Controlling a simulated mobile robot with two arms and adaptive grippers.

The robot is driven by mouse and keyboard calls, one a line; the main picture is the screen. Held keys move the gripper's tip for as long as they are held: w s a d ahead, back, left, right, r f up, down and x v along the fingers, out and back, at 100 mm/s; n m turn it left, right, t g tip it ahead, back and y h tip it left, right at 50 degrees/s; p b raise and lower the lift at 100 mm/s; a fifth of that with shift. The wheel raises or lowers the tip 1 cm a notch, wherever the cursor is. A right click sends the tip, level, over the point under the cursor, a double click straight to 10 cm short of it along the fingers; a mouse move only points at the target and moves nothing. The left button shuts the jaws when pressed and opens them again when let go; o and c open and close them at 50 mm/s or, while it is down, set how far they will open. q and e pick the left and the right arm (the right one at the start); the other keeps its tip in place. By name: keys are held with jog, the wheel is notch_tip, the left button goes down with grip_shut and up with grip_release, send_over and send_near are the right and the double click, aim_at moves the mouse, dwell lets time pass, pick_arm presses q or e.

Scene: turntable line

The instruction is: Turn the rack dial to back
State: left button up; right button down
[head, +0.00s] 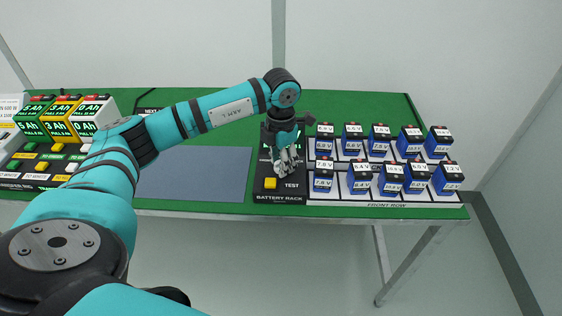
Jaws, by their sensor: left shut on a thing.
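The battery rack panel (279,198) is a black plate on the green table, with a yellow button (270,183) beside the word TEST. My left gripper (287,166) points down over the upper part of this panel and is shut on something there. The rack dial itself is hidden behind the gripper, so its setting cannot be read. Green lettering shows partly at the gripper's left edge. To the right are the back row and the front row (387,205) of the rack, with blue batteries (362,178) standing in both. My right gripper is not in view.
A grey mat (195,175) lies left of the panel, under my left arm. At the far left stand coloured boxes (62,118) and a black button panel (40,165). The green table (350,103) is bare behind the rack. Its front edge runs just below the panel.

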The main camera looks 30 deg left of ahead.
pick_arm(q)
jog(key=o, duration=0.9)
notch_tip(320, 180, up, 12)
jog(key=shift+r, duration=0.1)
dwell(0.5)
